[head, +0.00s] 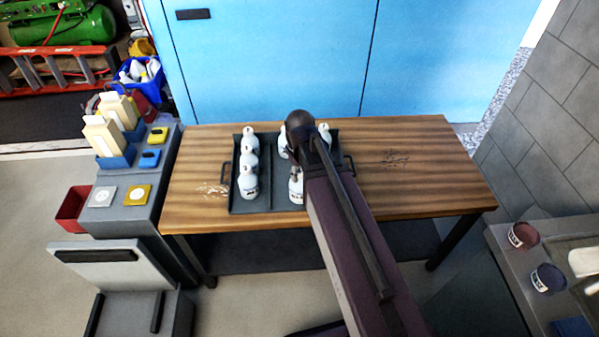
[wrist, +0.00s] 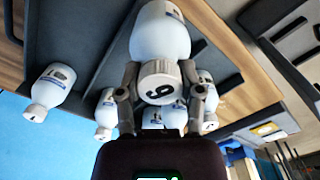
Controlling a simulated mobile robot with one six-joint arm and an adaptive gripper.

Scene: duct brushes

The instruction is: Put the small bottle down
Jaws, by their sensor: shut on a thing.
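My gripper (wrist: 162,97) is shut on a small white bottle (wrist: 160,35), with its fingers on both sides of the neck below a white cap marked with a digit. The held bottle is over the dark tray; the wrist view does not show whether its base touches the tray floor. The dark tray (head: 262,206) sits on the wooden table and is split by a divider. Other white bottles stand in it, including one at its left (head: 250,182) and one near my arm (head: 295,186). In the head view my arm hides the gripper and part of the tray.
The wooden table (head: 425,175) is bare right of the tray, apart from a dark scuff mark. A grey stand (head: 150,195) with blue and yellow items is at the left. Blue doors (head: 275,60) stand behind. A grey counter (head: 505,255) with two cups is at the right.

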